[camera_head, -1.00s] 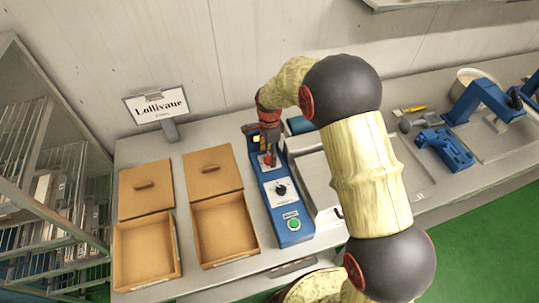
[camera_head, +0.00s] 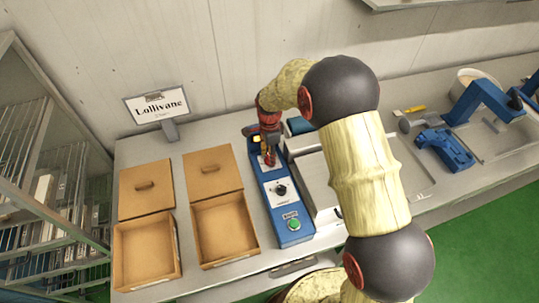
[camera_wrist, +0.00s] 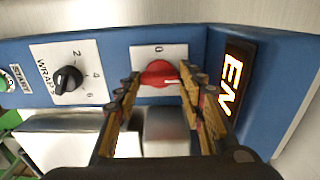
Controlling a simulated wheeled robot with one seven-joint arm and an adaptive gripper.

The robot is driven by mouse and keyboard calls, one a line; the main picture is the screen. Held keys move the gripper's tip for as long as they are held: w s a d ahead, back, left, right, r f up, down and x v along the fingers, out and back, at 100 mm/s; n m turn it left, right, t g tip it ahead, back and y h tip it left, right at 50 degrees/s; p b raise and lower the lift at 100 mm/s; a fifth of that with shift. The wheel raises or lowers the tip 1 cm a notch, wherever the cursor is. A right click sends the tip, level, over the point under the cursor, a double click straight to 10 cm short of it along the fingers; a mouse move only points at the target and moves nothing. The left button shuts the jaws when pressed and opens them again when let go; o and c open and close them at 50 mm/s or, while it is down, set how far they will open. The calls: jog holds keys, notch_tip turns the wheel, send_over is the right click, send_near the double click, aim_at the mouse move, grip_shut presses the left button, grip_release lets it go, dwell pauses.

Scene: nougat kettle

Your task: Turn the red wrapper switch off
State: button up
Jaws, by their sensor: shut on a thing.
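The red wrapper switch (camera_wrist: 160,73) is a round knob on a white plate of the blue control panel (camera_wrist: 115,38).
A black "WRAPS" dial (camera_wrist: 67,79) and a green START button (camera_head: 294,224) share the panel. Open cardboard boxes (camera_head: 221,262) stand left of the panel.

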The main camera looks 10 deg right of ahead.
jog(key=shift+c, duration=1.2)
jog(key=shift+n, duration=0.3)
jog(key=n, duration=0.3)
jog(key=shift+n, duration=0.3)
jog(key=n, duration=0.4)
jog(key=shift+n, duration=0.3)
jog(key=n, duration=0.4)
jog(key=shift+n, duration=2.6)
jog(key=o, duration=1.2)
